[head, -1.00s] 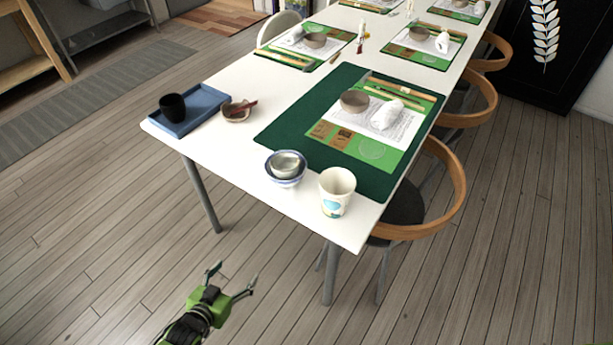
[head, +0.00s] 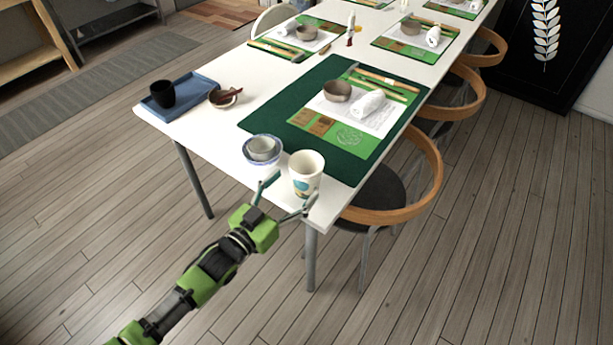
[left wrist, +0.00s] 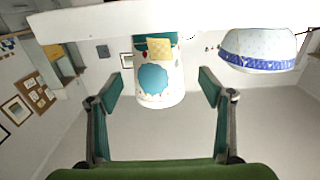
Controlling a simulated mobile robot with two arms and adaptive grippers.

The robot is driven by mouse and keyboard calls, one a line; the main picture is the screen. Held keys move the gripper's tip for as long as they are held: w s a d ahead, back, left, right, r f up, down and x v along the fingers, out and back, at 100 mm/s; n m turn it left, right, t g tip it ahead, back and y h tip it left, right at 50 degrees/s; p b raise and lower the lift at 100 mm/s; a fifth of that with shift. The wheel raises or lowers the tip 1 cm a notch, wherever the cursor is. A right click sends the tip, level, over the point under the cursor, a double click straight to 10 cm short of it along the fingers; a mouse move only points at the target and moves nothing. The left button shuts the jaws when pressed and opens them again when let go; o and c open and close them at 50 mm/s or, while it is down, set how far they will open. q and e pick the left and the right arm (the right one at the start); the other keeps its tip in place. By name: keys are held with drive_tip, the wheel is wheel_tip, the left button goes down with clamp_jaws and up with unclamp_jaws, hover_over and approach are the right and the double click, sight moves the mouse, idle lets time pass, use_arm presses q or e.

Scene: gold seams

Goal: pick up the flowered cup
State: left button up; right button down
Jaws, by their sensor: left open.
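The flowered cup (head: 306,178) is a tall white cup with a teal patch. It stands upright at the near corner of the white table. It also shows upside down in the left wrist view (left wrist: 157,75), with a teal patch and a yellow patch, centred between the fingers. My left gripper (head: 289,192) is open at the table's near edge, its fingers pointing at the cup from the near side. No finger is seen closed on the cup, and whether a finger touches it I cannot tell. My right gripper is not in view.
A blue-and-white bowl (head: 251,158) with a smaller bowl in it (head: 262,147) stands close left of the cup. A dark green mat (head: 262,120) lies behind. A blue tray (head: 196,93) with a black cup is at the table's left. A wooden-backed chair (head: 400,214) stands at right.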

sight(313, 167)
use_arm(q)
drive_tip(key=shift+p+x, duration=0.3)
drive_tip(key=shift+x, duration=2.45)
drive_tip(key=shift+s+d+r, duration=0.15)
drive_tip(key=c, duration=1.4)
